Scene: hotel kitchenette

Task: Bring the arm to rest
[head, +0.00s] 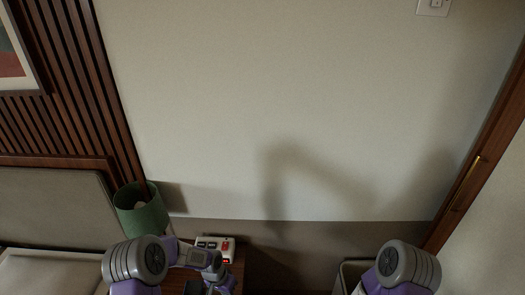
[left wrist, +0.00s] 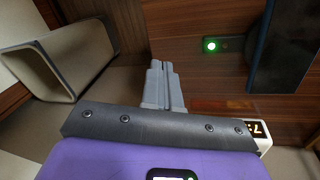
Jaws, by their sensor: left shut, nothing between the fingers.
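My left gripper (left wrist: 162,64) shows in the left wrist view with its two grey fingers together and nothing between them. It points over brown wooden surfaces and touches nothing that I can see. In the head view my left arm (head: 190,256) is bent low at the bottom left, in front of the nightstand; its fingers cannot be made out there. Of my right arm (head: 405,266) only the upper part shows at the bottom right. My right gripper is out of view.
A white device with a red part (head: 217,243) stands on the nightstand (head: 239,259), close to my left arm. A green lamp (head: 142,212) is beside it. A wooden door frame (head: 478,160) is at right.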

